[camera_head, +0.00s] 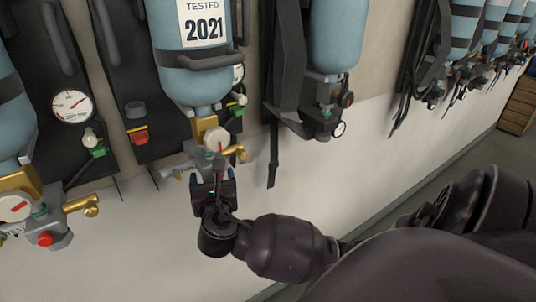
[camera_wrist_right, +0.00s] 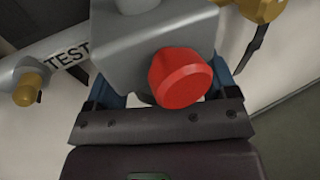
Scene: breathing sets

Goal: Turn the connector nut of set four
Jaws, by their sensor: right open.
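The blue cylinder (camera_head: 195,70) marked "TESTED 2021" hangs upside down on the wall, with brass fittings (camera_head: 236,151) and a small gauge (camera_head: 216,138) below it. No set number is readable, and I cannot tell for sure which part is the connector nut. My right gripper (camera_head: 213,175) is open just below this valve. In the right wrist view a grey valve block (camera_wrist_right: 145,45) with a red knob (camera_wrist_right: 180,78) lies between its blue fingers, which are apart. The fingertips are partly hidden behind the block. A brass part (camera_wrist_right: 252,10) shows at upper right. My left gripper is not in view.
Another set with a gauge (camera_head: 72,106) and brass valve (camera_head: 82,206) hangs at the left. A blue cylinder (camera_head: 335,35) hangs close at the right with a hanging strap (camera_head: 272,155). More sets line the wall further right. The wall below is bare.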

